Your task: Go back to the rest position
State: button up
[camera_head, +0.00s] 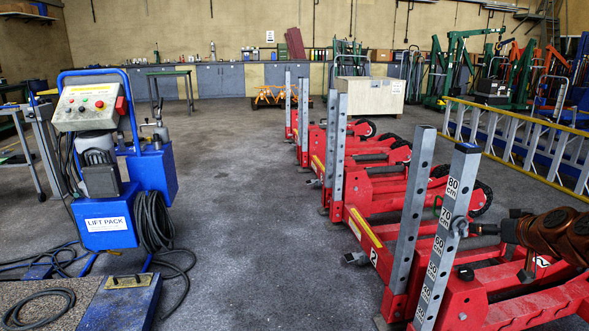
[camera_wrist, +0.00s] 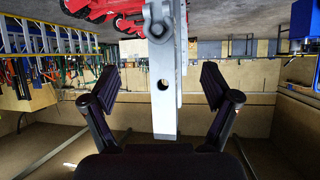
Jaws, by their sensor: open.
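In the wrist view, which is upside down, my gripper (camera_wrist: 161,85) is open, with one finger on each side of the post (camera_wrist: 165,115). Nothing is held between the fingers. A grey pin with a ring-like head (camera_head: 460,227) sits at the post near the 70 mark. It also shows in the wrist view (camera_wrist: 158,22), at the top, beyond the fingertips. How deep the pin sits is hidden.
More red jacks (camera_head: 345,160) with grey posts stand in a row behind. A blue lift pack (camera_head: 110,215) with coiled hoses stands at left. A ladder (camera_head: 520,140) lies at right. A white crate (camera_head: 370,97) stands behind. The middle floor is clear.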

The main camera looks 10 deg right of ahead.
jog(key=w+a+r+n+g+y+p, duration=0.15)
jog(key=a+r+p, duration=0.25)
jog(key=a, duration=0.5)
jog(key=w+a+r+n+g+y+p, duration=0.15)
jog(key=a+r+p, duration=0.25)
jog(key=a, duration=0.5)
jog(key=s+a+r+g+y+p, duration=0.1)
jog(key=s+a+r+p, duration=0.15)
jog(key=a, duration=0.25)
jog(key=s+a+r+n+g+y+p, duration=0.1)
jog(key=s+a+p, duration=0.1)
jog(key=a+p, duration=0.15)
jog(key=s+a+r+g+p, duration=0.1)
jog(key=s+a+p, duration=0.1)
jog(key=a, duration=0.4)
jog(key=s+a+r+g+p, duration=0.2)
jog(key=s+a+r+p, duration=0.1)
jog(key=s+p, duration=0.3)
jog(key=s+a+r+m+g+h+p, duration=0.1)
jog(key=s+a+r+g+p, duration=0.1)
jog(key=s+p, duration=0.4)
jog(key=s+a+r+g+h+p, duration=0.1)
jog(key=s+a+r+g+p, duration=0.2)
jog(key=s, duration=1.1)
jog(key=r+p, duration=0.2)
jog(key=p, duration=0.1)
jog(key=shift+s+a+g, duration=0.15)
jog(key=shift+a+g, duration=0.2)
jog(key=shift+g, duration=0.05)
